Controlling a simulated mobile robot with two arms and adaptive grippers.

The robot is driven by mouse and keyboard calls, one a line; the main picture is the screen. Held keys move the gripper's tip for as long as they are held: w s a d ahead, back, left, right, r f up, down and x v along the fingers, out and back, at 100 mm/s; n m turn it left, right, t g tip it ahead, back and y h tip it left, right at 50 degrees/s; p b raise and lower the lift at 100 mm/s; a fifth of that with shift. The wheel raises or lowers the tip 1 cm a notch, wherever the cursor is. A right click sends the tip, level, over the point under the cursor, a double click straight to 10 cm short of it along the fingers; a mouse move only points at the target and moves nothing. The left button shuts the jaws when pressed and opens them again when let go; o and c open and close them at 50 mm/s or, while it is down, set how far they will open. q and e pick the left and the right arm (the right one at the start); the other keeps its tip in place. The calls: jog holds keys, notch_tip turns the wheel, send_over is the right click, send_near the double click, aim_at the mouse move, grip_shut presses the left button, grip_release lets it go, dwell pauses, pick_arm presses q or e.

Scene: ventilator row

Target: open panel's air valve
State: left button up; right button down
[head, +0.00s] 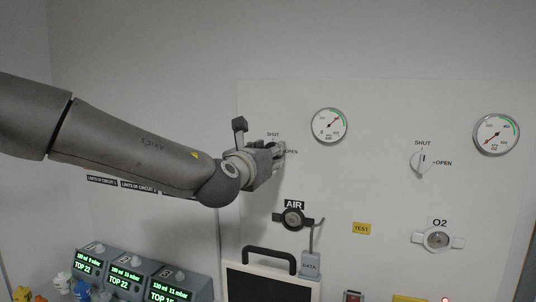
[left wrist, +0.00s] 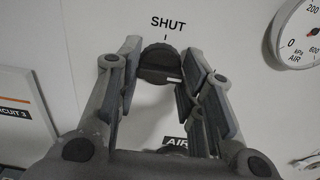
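The panel's air valve is a round dark knob (left wrist: 160,60) under the word SHUT in the left wrist view. A short white mark shows on its lower right part and lies nearly level. My left gripper (head: 278,153) is at this knob on the panel and covers most of it in the head view. In the left wrist view its fingers (left wrist: 160,78) are spread, one on each side of the knob. They are close to its sides; I cannot tell whether they touch it. The word OPEN (head: 291,152) shows right of the gripper. My right gripper is not in view.
The white panel (head: 370,120) also carries an air gauge (head: 329,125), an O2 gauge (head: 496,134), an O2 valve knob (head: 421,163), an AIR outlet (head: 292,219) and an O2 outlet (head: 436,239). Ventilator displays (head: 127,277) and a dark screen (head: 268,286) stand below.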

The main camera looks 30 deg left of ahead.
pick_arm(q)
jog(key=o, duration=0.4)
jog(key=shift+f, duration=0.15)
jog(key=shift+s, duration=0.1)
jog(key=v, duration=1.2)
dwell(0.3)
